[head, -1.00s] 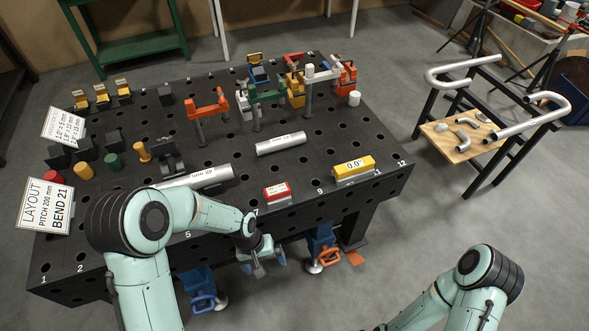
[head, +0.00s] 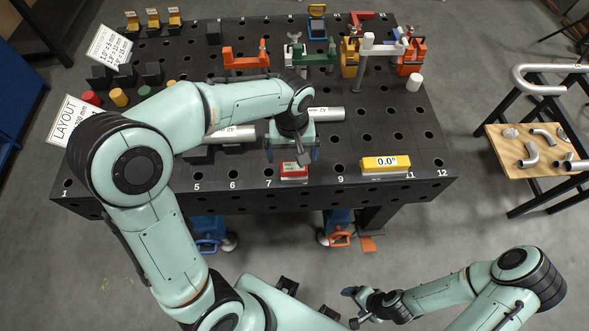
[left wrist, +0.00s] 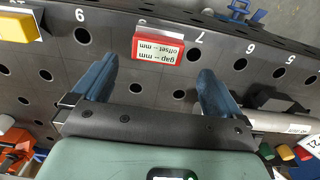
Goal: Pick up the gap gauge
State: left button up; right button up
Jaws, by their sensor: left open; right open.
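The gap gauge is a small red block with a white label reading gap and offset (head: 294,171). It lies on the black table near the front edge, by the 7. My left gripper (head: 291,154) is open and empty, pointing down just behind the gauge. In the left wrist view the gauge (left wrist: 158,46) appears beyond the fingertips, roughly centred between the blue fingers (left wrist: 157,76); no contact shows. My right gripper (head: 352,307) is open and empty, low in front of the table, well away from the gauge.
A yellow level reading 0.0° (head: 385,163) sits right of the gauge. Metal tubes (head: 326,114) lie behind my left gripper, partly hidden by my arm. Several clamps (head: 245,59) stand farther back. A rack with tube pieces (head: 505,148) stands at right.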

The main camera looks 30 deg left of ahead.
aim_at(294, 166)
pick_arm(q)
jog(key=shift+w+f, duration=0.1)
jog(key=shift+f, duration=0.75)
jog(key=f, duration=0.5)
jog(key=shift+d+f, duration=0.1)
jog(key=shift+d, duration=0.1)
jog(key=c, duration=1)
